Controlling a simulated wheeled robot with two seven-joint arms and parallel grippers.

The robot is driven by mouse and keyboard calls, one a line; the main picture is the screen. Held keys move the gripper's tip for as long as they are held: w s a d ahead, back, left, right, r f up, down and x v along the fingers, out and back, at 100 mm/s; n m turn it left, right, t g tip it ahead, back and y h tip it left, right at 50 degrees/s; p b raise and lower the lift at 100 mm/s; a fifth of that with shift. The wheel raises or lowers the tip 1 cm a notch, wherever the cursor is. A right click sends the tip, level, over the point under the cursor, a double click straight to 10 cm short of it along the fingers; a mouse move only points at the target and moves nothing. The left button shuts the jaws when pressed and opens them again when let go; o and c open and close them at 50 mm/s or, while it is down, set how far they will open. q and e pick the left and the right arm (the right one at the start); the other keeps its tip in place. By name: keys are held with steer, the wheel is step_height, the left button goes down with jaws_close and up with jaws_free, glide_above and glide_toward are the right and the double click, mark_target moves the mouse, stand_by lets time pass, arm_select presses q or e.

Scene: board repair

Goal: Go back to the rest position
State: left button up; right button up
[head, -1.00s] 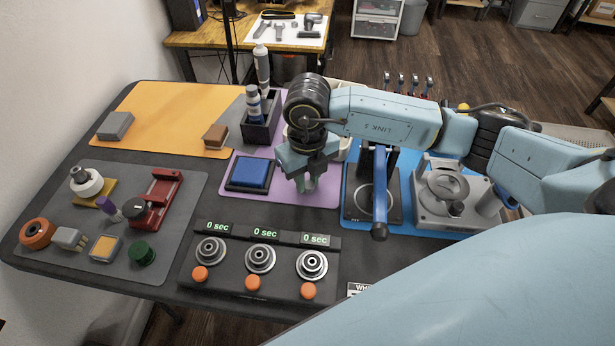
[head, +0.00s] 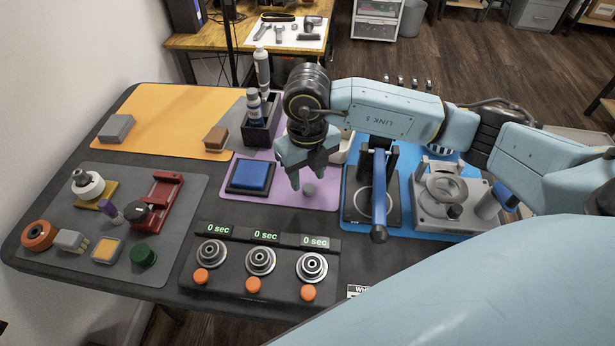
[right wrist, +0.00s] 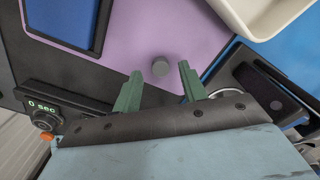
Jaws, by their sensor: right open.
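My right gripper (head: 305,176) is above the purple mat (head: 300,197), to the right of the blue pad (head: 251,175). In the right wrist view its two green fingers (right wrist: 158,90) stand apart with nothing between them. A small grey cylinder (head: 309,190) is on the purple mat just below the fingertips. In the right wrist view this cylinder (right wrist: 160,68) lies just beyond the open fingers, apart from them. My left gripper is not in view.
A black press with a blue lever (head: 379,190) and a grey fixture (head: 447,195) stand on the blue mat at right. A three-dial timer box (head: 262,262) is in front. A dark bottle holder (head: 259,133) stands behind. The orange mat (head: 170,115) is mostly clear.

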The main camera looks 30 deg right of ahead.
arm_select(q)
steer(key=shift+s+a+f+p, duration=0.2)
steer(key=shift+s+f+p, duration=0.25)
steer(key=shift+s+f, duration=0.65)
arm_select(e)
steer(key=shift+r, duration=2.6)
